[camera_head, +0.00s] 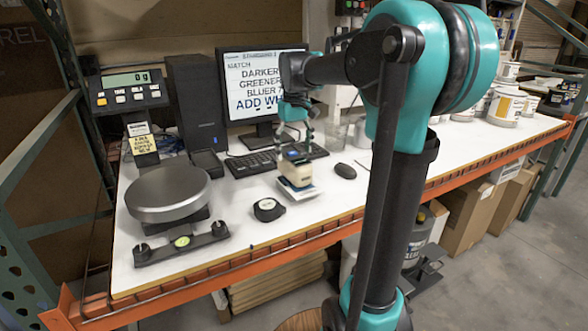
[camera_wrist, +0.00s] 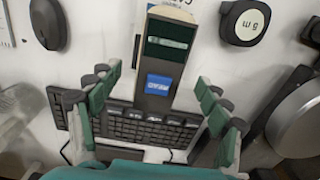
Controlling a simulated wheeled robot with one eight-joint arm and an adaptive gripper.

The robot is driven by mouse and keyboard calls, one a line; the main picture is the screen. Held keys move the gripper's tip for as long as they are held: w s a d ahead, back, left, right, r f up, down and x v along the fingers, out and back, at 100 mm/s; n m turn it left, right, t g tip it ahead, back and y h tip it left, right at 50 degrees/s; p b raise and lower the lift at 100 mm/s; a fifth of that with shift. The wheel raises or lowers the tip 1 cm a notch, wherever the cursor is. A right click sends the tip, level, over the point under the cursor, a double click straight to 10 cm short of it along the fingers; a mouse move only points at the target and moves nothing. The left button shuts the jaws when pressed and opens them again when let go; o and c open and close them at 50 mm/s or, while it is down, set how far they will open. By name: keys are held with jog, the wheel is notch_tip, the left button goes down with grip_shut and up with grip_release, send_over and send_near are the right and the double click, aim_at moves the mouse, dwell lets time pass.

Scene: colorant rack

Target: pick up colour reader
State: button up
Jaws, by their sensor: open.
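The colour reader (camera_head: 295,172) is a small beige and dark device on the bench in front of the monitor. In the wrist view the colour reader (camera_wrist: 171,53) shows a dark green screen and a blue READ button, with its long side running up the picture. My gripper (camera_head: 295,132) is just above it, pointing down. In the wrist view my gripper (camera_wrist: 159,84) has its fingers spread on the left and right of the reader, with visible gaps and nothing held. Contact cannot be made out from the head view.
A white card (camera_head: 299,190) lies under the reader. A keyboard (camera_head: 252,163) is behind it and a mouse (camera_head: 345,171) to its right. A tape measure (camera_head: 268,209) and a round scale (camera_head: 168,193) stand to the left. The bench front near the reader is clear.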

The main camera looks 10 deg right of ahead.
notch_tip(320, 180, down, 2)
grip_shut()
dwell(0.7)
jog(key=shift+r, duration=0.2)
